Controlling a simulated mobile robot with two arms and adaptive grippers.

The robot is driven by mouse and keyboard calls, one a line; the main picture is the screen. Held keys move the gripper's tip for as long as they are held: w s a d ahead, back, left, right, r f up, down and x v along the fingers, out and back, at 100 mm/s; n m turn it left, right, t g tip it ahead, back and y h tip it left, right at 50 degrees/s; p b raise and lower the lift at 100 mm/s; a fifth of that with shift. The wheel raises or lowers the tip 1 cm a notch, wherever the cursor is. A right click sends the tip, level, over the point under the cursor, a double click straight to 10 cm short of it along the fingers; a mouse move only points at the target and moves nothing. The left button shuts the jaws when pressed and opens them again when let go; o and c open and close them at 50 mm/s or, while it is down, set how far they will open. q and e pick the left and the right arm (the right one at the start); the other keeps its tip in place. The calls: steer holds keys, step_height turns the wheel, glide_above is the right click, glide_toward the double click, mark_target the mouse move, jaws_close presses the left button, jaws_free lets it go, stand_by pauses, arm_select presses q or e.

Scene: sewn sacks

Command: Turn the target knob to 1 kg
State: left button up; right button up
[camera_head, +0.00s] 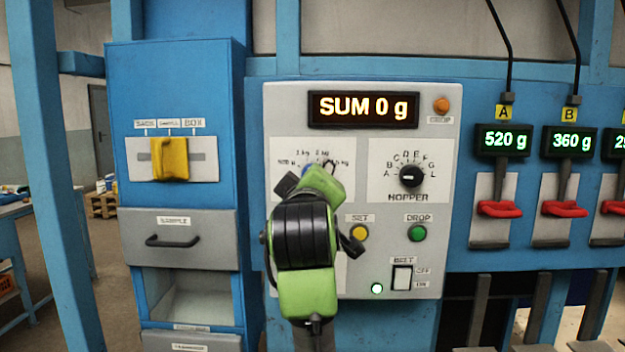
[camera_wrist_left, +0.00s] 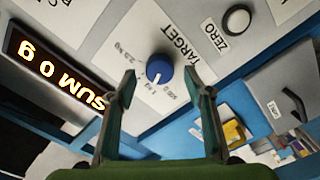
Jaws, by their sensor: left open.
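A "1 kg" label is readable above. My right gripper is not in view.
The display (camera_head: 363,109) reads SUM 0 g. A yellow selector handle (camera_head: 170,159) is at the left, red levers (camera_head: 499,209) at the right.

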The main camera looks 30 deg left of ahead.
arm_select(q)
steer(key=v, duration=0.9)
steer(key=shift+s, duration=0.25)
steer(key=shift+d, duration=0.1)
